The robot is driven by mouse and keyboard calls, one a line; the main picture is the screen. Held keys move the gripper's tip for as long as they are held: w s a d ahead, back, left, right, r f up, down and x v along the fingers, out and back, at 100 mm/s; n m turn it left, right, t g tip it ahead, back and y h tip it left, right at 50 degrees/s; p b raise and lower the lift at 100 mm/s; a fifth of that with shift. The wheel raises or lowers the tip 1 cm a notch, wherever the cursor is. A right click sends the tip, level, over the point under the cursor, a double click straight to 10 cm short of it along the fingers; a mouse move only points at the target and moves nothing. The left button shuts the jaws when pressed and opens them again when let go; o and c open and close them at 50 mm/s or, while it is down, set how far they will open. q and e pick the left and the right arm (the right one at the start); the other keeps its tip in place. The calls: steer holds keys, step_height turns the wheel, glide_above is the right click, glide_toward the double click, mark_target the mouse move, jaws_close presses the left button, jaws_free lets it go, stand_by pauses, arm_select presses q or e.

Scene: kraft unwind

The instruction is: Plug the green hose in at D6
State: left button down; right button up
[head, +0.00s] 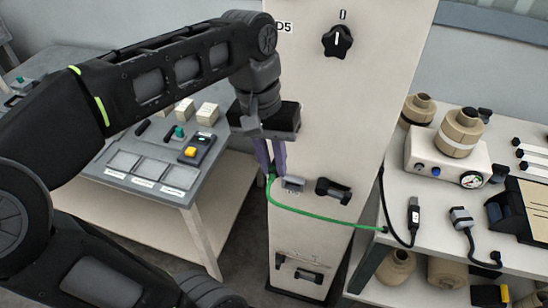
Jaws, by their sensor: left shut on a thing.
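The green hose (318,214) runs from a small connection at the edge of the right-hand bench, sags across the front of the cream cabinet (355,120), and rises to my left gripper (271,172). My left gripper points down at the cabinet's front and is shut on the hose's end, which its fingers mostly hide. A grey fitting (293,183) is on the cabinet face just right of the fingertips, with a small unreadable label below it. The label D5 (284,27) is near the cabinet top. I cannot read a D6 label. My right gripper is not in view.
A black handle (333,191) sticks out right of the grey fitting, and a black knob (337,40) is higher up. A control desk (150,170) stands left. The right bench holds brown spools (460,131), a white instrument and a black cable plug (413,215).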

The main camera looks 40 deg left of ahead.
arm_select(q)
steer(key=shift+w, duration=0.2)
steer(key=shift+w+a, duration=0.2)
steer(key=shift+w, duration=0.25)
steer(key=shift+w+a, duration=0.2)
steer(key=shift+w, duration=0.25)
steer(key=shift+w+a+p, duration=0.2)
steer(key=shift+w, duration=0.45)
steer(key=shift+w+a+p, duration=0.2)
steer(key=shift+w+a, duration=0.05)
steer(key=shift+w, duration=0.35)
steer(key=shift+w+a+p, duration=0.2)
steer(key=shift+w, duration=0.45)
steer(key=shift+w+a+p, duration=0.25)
steer(key=shift+w+p, duration=0.15)
steer(key=shift+w, duration=0.25)
steer(key=shift+w+r+p, duration=0.15)
steer(key=shift+w+p, duration=0.15)
steer(key=shift+w, duration=0.1)
stand_by(1.0)
steer(key=c, duration=1.3)
jaws_free()
steer(key=shift+o, duration=0.2)
